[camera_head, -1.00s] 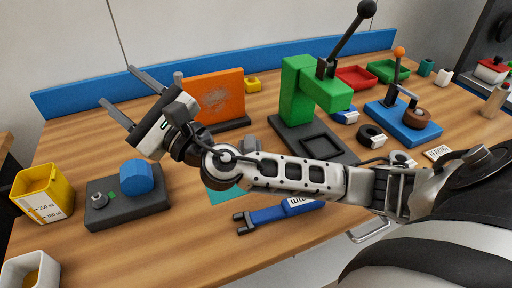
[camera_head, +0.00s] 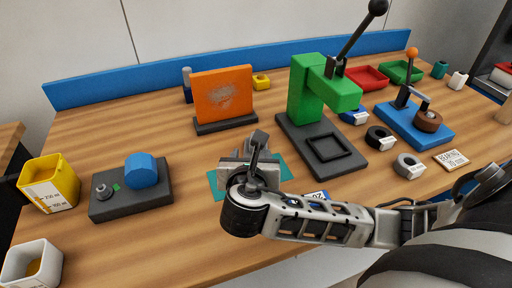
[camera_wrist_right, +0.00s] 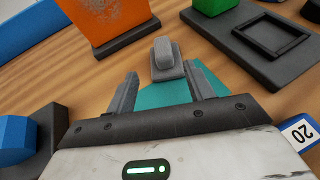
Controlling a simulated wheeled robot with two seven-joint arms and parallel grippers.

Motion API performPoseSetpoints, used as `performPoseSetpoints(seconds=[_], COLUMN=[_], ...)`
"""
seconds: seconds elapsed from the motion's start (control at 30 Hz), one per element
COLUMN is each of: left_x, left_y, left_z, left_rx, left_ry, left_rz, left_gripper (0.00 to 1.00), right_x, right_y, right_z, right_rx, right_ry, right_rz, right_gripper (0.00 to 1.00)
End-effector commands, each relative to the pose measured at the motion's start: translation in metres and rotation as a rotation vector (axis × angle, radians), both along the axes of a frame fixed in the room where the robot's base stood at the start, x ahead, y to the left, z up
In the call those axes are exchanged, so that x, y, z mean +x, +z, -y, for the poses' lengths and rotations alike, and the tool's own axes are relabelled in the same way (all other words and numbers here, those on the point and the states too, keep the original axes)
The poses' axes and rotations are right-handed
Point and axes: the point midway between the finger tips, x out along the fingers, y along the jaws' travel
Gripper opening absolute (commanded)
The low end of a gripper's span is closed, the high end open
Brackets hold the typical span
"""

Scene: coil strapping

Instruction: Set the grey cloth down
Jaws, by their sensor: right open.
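The grey cloth (camera_wrist_right: 167,58) is a small lump with a raised middle, at the far edge of the teal mat (camera_wrist_right: 165,93) on the table. It also shows in the head view (camera_head: 258,139), partly hidden by my right gripper (camera_head: 250,163). In the wrist view my right gripper (camera_wrist_right: 162,75) is open, with its two fingers apart over the teal mat. The cloth is just beyond the fingertips, and nothing is between the fingers. The teal mat (camera_head: 284,166) is partly covered by my right arm in the head view. My left gripper is not in view.
An orange panel (camera_head: 223,95) on a dark base and a green press (camera_head: 305,90) stand behind the mat. A dark block with a blue knob (camera_head: 140,171) is on the left, near a yellow cup (camera_head: 50,184) and a white cup (camera_head: 32,262).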

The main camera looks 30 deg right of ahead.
Motion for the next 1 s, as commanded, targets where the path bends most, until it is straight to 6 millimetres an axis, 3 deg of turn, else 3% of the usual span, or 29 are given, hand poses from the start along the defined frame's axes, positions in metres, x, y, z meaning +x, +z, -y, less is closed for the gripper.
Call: performPoseSetpoints(seconds=[0.13, 0.37, 0.7, 1.0], left_x=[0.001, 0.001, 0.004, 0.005], left_y=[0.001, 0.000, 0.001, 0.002], left_z=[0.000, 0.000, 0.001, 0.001], left_rx=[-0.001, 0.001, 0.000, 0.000], left_ry=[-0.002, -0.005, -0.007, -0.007], left_rz=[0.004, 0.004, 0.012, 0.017], left_gripper=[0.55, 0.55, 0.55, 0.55], right_x=[0.021, 0.034, 0.064, 0.068], right_y=[-0.010, -0.017, -0.034, -0.036], right_z=[0.016, 0.025, 0.054, 0.056], right_rx=[-0.002, -0.001, -0.002, -0.001], right_ry=[-0.002, 0.000, 0.000, 0.002], right_rz=[0.002, 0.002, 0.002, 0.002], right_gripper=[0.53, 0.53, 0.53, 0.53])
